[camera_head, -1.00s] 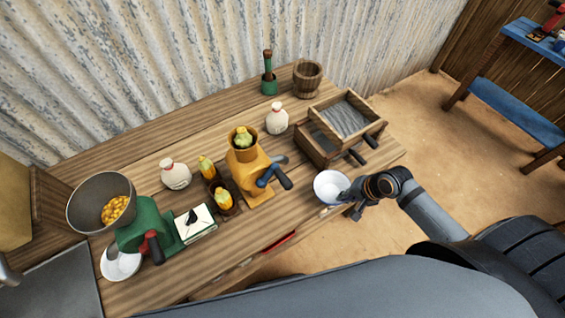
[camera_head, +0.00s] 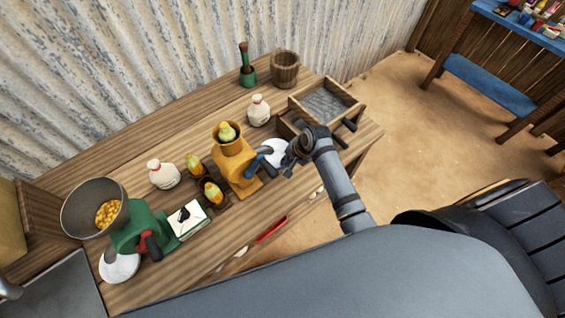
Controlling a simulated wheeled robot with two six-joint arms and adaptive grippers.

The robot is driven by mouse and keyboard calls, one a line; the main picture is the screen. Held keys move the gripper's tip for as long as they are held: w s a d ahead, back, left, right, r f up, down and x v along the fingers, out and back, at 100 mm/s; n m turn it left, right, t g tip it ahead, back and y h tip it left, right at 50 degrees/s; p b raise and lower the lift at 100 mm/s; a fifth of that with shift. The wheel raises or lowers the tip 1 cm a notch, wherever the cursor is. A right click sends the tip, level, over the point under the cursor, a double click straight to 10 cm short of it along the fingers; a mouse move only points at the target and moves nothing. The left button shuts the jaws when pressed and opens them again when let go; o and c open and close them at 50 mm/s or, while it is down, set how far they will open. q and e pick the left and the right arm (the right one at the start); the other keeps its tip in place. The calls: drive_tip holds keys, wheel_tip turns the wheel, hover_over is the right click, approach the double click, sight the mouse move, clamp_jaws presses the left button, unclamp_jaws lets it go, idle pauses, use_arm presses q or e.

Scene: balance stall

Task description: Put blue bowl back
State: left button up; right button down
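The blue bowl shows a white inside (camera_head: 275,153); it is at the right side of the yellow hand mill (camera_head: 233,164), by the mill's crank. My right gripper (camera_head: 291,163) is at the bowl's right edge and appears shut on its rim. The fingertips are small and partly hidden by the wrist. I cannot tell whether the bowl touches the table or is a little above it. My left gripper is not in view.
A wooden sieve box (camera_head: 335,92) stands behind and right of my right gripper. A green mill (camera_head: 140,225) with a white dish (camera_head: 120,267) is on the left.

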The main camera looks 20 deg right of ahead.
sight(275, 156)
drive_tip(key=shift+w+a, duration=0.35)
drive_tip(key=shift+w, duration=0.05)
drive_tip(key=shift+w+a+r, duration=0.1)
drive_tip(key=shift+w+a, duration=0.2)
drive_tip(key=shift+a, duration=0.05)
wheel_tip(275, 156, down, 3)
drive_tip(key=shift+s+d+f+p, duration=0.1)
drive_tip(key=shift+p, duration=0.45)
drive_tip(key=shift+f, duration=0.3)
drive_tip(key=c, duration=2)
unclamp_jaws()
drive_tip(key=shift+f, duration=0.1)
drive_tip(key=shift+c, duration=0.2)
drive_tip(key=o, duration=0.5)
